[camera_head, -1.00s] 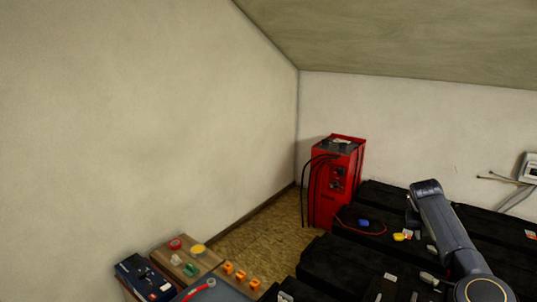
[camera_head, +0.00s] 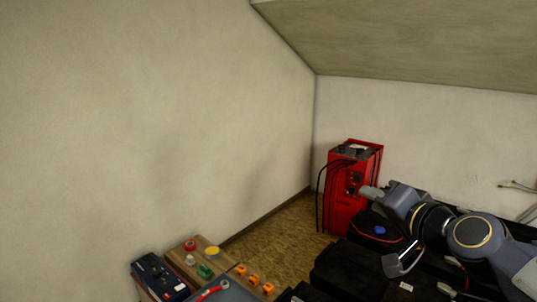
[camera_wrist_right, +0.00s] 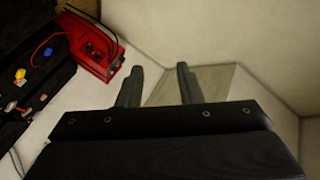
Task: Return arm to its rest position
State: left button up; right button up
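My right arm (camera_head: 435,225) comes in from the right in the head view and is bent above the black batteries. Its front end points left, in front of the red charger. In the right wrist view my right gripper (camera_wrist_right: 160,74) has its two dark fingers apart, with nothing between them. Wall and ceiling show behind the fingers. My left arm and left gripper are not in view.
The red charger (camera_head: 345,208) with black cables stands in the corner; it also shows in the wrist view (camera_wrist_right: 88,45). Black batteries (camera_head: 340,268) fill the lower right. A wooden bench (camera_head: 225,262) with coloured parts and a dark blue box (camera_head: 158,277) stand lower left.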

jog(key=s+f+n+g, duration=0.5)
jog(key=s+f+g, duration=0.4)
jog(key=s+f, duration=1.4)
jog(key=s, duration=0.2)
jog(key=shift+s+f+h, duration=0.3)
jog(key=shift+f+h, duration=0.05)
jog(key=shift+h, duration=0.05)
